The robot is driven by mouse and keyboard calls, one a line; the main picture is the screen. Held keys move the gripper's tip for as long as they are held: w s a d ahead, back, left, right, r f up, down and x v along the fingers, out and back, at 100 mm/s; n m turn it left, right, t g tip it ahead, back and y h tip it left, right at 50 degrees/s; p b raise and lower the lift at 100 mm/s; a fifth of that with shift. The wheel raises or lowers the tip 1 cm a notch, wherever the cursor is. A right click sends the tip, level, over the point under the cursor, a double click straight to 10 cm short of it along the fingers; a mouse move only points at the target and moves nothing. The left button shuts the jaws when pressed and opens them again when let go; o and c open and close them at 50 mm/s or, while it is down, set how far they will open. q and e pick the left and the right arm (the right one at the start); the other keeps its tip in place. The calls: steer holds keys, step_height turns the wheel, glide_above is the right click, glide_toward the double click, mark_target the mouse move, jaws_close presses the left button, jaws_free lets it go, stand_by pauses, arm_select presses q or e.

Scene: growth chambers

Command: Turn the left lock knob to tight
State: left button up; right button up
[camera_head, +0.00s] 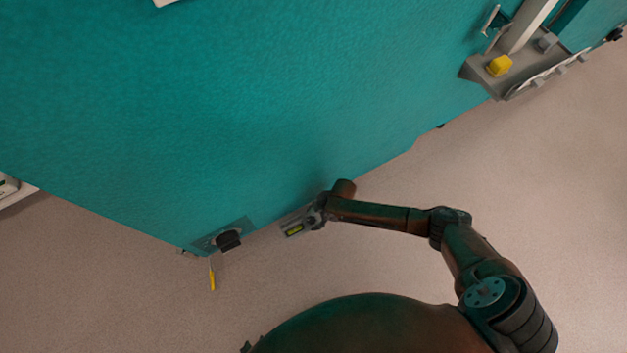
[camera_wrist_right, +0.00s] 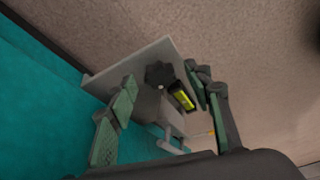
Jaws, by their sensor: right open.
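My right gripper (camera_head: 312,216) reaches in from the right to the lower edge of the teal panel. In the right wrist view my right gripper (camera_wrist_right: 165,120) is open, with its green-padded fingers apart. Beyond and between them is a black star-shaped knob (camera_wrist_right: 160,75) on a grey plate (camera_wrist_right: 148,56); the fingers do not appear closed on it. A yellow label (camera_wrist_right: 183,97) sits beside the knob, and a similar label (camera_head: 294,230) shows by the gripper in the head view. I cannot read the knob's setting. My left gripper is not in view.
The large teal panel (camera_head: 230,110) fills the upper head view. A black fitting (camera_head: 229,240) with a hanging yellow tag (camera_head: 212,281) is left of the gripper. A grey bracket (camera_head: 520,79) with a yellow knob (camera_head: 500,65) is at upper right. Pale floor is open below.

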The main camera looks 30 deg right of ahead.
steer(key=c, duration=1.1)
steer(key=shift+c, duration=0.2)
arm_select(q)
steer(key=shift+s+r, duration=0.1)
steer(key=s+a+r+g+y+p, duration=0.2)
steer(key=s+a+r+g+p, duration=0.4)
steer(key=s+r, duration=0.4)
arm_select(e)
steer(key=m, duration=0.2)
steer(key=m+t, duration=0.1)
steer(key=m, duration=0.1)
steer(key=m+t+h, duration=0.1)
steer(key=m, duration=0.1)
steer(key=shift+s+a+r+m, duration=0.15)
steer(key=shift+s+a+m, duration=0.15)
steer(key=shift+m, duration=0.1)
steer(key=shift+m+p, duration=0.3)
steer(key=m+t+h+p, duration=0.1)
steer(key=m, duration=0.2)
steer(key=shift+s+a+p, duration=0.1)
steer(key=shift+p, duration=0.25)
arm_select(q)
step_height(320, 180, down, 8)
steer(key=a+t, duration=0.1)
steer(key=a, duration=0.1)
steer(key=shift+a, duration=0.25)
arm_select(e)
steer(key=shift+m+h, duration=0.5)
steer(key=shift+m, duration=0.5)
